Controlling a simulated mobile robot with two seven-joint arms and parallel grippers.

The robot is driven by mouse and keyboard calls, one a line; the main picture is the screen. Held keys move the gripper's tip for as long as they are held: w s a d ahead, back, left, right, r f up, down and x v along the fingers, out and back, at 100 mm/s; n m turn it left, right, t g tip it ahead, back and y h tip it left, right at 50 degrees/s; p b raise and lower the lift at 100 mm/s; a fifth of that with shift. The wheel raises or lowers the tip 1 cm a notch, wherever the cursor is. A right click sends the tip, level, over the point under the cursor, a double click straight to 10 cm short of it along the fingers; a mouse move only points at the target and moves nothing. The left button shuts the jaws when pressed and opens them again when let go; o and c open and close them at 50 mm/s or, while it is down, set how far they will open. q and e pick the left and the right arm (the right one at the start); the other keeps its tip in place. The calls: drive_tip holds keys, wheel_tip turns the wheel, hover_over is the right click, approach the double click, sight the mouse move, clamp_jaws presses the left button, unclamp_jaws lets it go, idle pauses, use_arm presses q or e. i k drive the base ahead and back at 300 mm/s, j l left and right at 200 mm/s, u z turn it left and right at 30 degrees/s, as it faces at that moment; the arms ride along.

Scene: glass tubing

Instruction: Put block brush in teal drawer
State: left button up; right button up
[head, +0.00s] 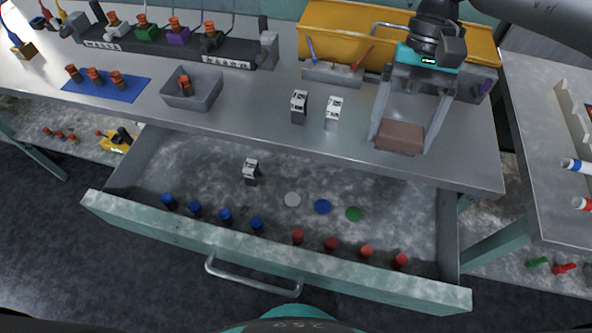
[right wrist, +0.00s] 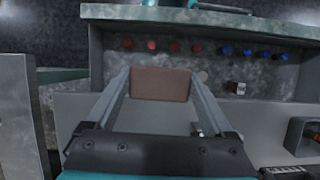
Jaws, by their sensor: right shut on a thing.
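The block brush is a brown rectangular block (head: 400,138). My right gripper (head: 402,136) is shut on it, one finger on each side, over the right front part of the grey worktop. The block also shows between the fingertips in the right wrist view (right wrist: 160,83). The teal drawer (head: 270,262) is pulled out below the worktop, in front of the block. A small white-and-grey block, three discs, and rows of blue and red caps lie inside it. The drawer shows at the top of the right wrist view (right wrist: 207,66). My left gripper is not in view.
Two white-and-grey blocks (head: 299,106) stand on the worktop left of my right gripper. Behind are a yellow bin (head: 340,30) and a small grey holder (head: 330,72). A grey tray (head: 192,90) sits further left.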

sight(289, 179)
drive_tip(key=j+z, duration=0.2)
drive_tip(key=j, duration=0.4)
drive_tip(key=j+z, duration=0.15)
drive_tip(key=j, duration=0.4)
drive_tip(key=j+z, duration=0.2)
drive_tip(key=j, duration=0.4)
drive_tip(key=k+j+z, duration=0.2)
drive_tip(key=j, duration=0.35)
drive_tip(key=j+z, duration=0.2)
drive_tip(key=j, duration=0.4)
drive_tip(key=i+j, duration=0.15)
drive_tip(key=i, duration=0.3)
